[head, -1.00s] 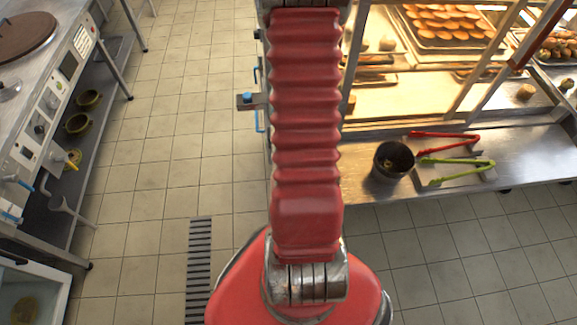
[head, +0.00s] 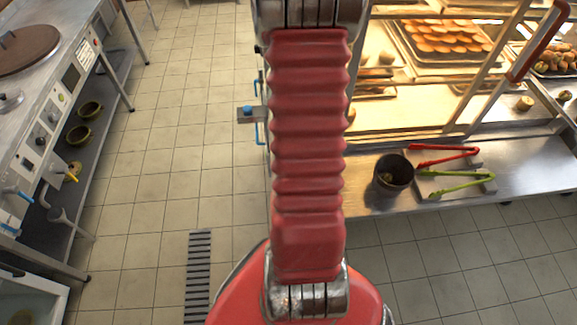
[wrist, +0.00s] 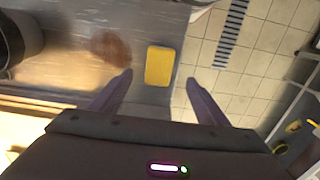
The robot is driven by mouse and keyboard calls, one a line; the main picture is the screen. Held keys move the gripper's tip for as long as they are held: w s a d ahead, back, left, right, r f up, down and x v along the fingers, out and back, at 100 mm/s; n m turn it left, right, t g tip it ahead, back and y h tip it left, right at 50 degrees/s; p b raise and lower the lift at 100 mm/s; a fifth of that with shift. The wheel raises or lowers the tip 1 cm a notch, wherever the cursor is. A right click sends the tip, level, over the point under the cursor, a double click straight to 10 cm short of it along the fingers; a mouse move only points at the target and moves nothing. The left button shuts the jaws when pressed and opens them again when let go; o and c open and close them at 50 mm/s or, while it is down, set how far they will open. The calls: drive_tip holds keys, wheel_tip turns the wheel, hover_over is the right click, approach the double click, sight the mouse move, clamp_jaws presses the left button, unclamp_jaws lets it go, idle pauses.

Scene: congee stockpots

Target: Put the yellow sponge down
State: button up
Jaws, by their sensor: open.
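The yellow sponge (wrist: 160,66) shows in the wrist view, flat on a grey metal surface (wrist: 150,108) close to the edge above the tiled floor. My gripper (wrist: 159,78) is open, with one finger to the left of the sponge and one to the right. Gaps show between the sponge and both fingers, and nothing is held. In the head view my red arm fills the middle, and neither the sponge nor my gripper shows.
In the head view, a steel counter (head: 540,160) at right holds a dark pot (head: 393,174), red tongs (head: 440,148) and green tongs (head: 460,180), under a lit food display (head: 440,60). A cooking unit (head: 60,90) stands at left. Tiled floor lies between.

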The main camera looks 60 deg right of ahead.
idle(0.3)
drive_tip(key=w+a+r+n+t+h, duration=0.1)
drive_tip(key=w+a+r+n, duration=0.1)
drive_tip(key=w+a+r, duration=0.45)
drive_tip(key=w+a+r+n+t, duration=0.1)
drive_tip(key=w+a+r+n, duration=0.2)
drive_tip(key=a+r, duration=0.6)
drive_tip(key=s+a+r+n+t, duration=0.1)
drive_tip(key=s+a+r+n, duration=0.1)
drive_tip(key=a+r, duration=0.5)
drive_tip(key=s+a+r+n+t+y, duration=0.1)
drive_tip(key=s+a+r, duration=0.3)
drive_tip(key=a+r, duration=0.4)
drive_tip(key=shift+a+r+n+t, duration=0.15)
drive_tip(key=shift+a+n+t, duration=0.1)
drive_tip(key=shift+n+t, duration=0.6)
drive_tip(key=shift+c, duration=0.4)
